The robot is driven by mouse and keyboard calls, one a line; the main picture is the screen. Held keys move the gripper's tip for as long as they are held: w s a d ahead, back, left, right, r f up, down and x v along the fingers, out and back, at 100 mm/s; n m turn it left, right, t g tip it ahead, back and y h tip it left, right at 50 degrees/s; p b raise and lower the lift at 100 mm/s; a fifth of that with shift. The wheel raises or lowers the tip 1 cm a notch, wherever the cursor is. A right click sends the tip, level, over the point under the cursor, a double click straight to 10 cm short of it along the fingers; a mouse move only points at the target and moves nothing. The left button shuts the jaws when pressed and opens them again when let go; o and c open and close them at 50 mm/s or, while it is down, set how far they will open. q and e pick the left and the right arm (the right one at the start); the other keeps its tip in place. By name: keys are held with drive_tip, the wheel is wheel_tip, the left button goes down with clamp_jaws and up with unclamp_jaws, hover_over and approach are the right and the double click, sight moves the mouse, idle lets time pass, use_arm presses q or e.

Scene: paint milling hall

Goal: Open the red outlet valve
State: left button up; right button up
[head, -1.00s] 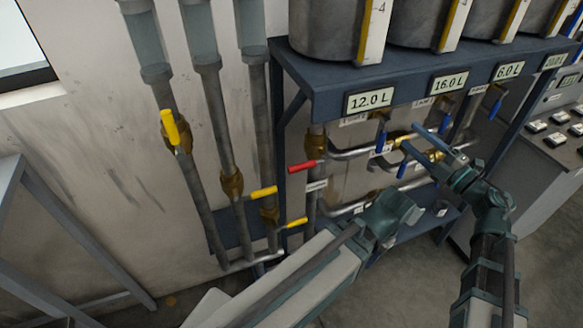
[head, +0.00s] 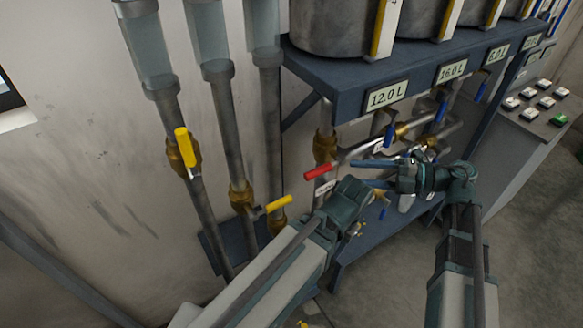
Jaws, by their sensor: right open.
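The red valve handle (head: 318,172) sticks out to the left, tilted slightly down, below a brass valve body (head: 325,146) on a vertical pipe under the tank shelf. My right gripper (head: 353,173) is open, its two blue-grey fingers pointing left. The fingertips appear just right of the red handle, with nothing between them; their depth relative to it is hard to judge. My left gripper (head: 346,204) is below and right of the red handle. Its fingers are hidden by its own body, so its opening does not show.
Yellow-handled valves (head: 183,147) sit on the pipes to the left, one handle (head: 278,204) close to the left arm. Blue-handled valves (head: 441,108) and steel pipes lie behind the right gripper. The shelf (head: 345,82) overhangs from above. A button console (head: 530,120) stands at right.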

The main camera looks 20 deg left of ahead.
sight(325, 168)
drive_tip(key=s+a+f+b, duration=0.1)
drive_tip(key=a+f+b, duration=0.1)
drive_tip(key=a, duration=1.1)
drive_tip(key=shift+s+a, duration=0.15)
drive_tip(key=shift+s, duration=0.25)
clamp_jaws()
idle(0.9)
